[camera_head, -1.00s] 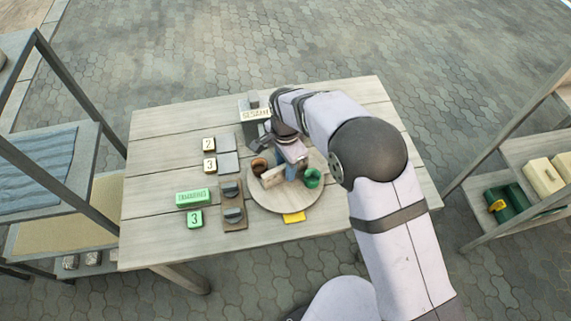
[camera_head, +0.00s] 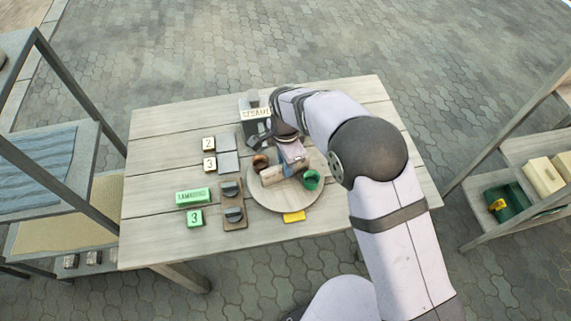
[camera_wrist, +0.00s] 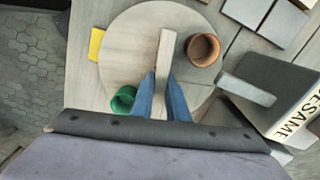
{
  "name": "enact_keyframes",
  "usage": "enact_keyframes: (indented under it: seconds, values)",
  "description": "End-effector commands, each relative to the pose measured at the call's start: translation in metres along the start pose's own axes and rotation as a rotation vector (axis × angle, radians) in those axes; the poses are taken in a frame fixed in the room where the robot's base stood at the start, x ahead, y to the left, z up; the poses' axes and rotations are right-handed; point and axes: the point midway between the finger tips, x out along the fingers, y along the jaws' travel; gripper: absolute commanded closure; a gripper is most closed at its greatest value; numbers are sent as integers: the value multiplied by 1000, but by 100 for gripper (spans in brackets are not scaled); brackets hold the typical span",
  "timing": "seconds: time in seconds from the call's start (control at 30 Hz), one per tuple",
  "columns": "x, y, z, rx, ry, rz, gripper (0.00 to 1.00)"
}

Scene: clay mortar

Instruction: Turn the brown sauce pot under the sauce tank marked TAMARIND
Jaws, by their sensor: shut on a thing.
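The brown sauce pot (camera_head: 261,162) stands on a round wooden turntable (camera_head: 262,198), at its upper left in the head view. In the wrist view the brown pot (camera_wrist: 203,49) is right of the turntable's bar handle (camera_wrist: 166,48). My gripper (camera_wrist: 161,77) is shut on this bar, one blue finger on each side. A green pot (camera_wrist: 123,99) stands at the turntable's other side. The nearest tank (camera_head: 254,115) at the back reads SESAME in the wrist view (camera_wrist: 296,122). I cannot make out a tank marked TAMARIND; a green block (camera_head: 193,196) bears that word.
A yellow marker (camera_head: 294,216) sits at the turntable's front edge. Left of it are a switch board (camera_head: 233,204), a green block with 3 (camera_head: 195,219) and grey tiles (camera_head: 228,161). The table's (camera_head: 150,150) left side is clear.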

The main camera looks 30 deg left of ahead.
Motion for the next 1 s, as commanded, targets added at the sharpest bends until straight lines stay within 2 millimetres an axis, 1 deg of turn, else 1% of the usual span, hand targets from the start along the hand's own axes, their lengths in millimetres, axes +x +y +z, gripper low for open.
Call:
enact_keyframes:
  seconds: [1.0]
  values:
    - [-1, 0, 0, 503, 0, -1, 100]
